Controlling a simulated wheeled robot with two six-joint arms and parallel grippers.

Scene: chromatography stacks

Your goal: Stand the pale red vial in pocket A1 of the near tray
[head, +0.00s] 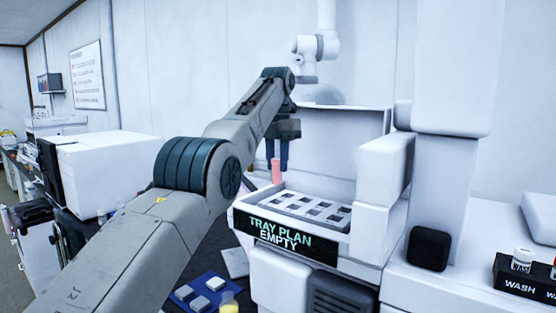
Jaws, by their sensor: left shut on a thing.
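The pale red vial (276,171) is upright in my left gripper (277,158), whose dark fingers point down and are shut on it. The vial hangs at the back left corner of the near tray (284,194), and its lower end is close to the tray's rim. I cannot tell whether it touches the tray. The tray is white with rows of dark square pockets that look empty. It sits in a white machine behind a black sign (287,241) reading "TRAY PLAN EMPTY". Pocket labels are too small to read. My right gripper is not in view.
White machine housing (386,165) rises right of the tray, and a back panel (335,145) stands behind it. A black rack marked "WASH" (525,279) holds vials at the far right. A blue mat (204,290) with pale blocks lies below left. A white box (105,170) stands further left.

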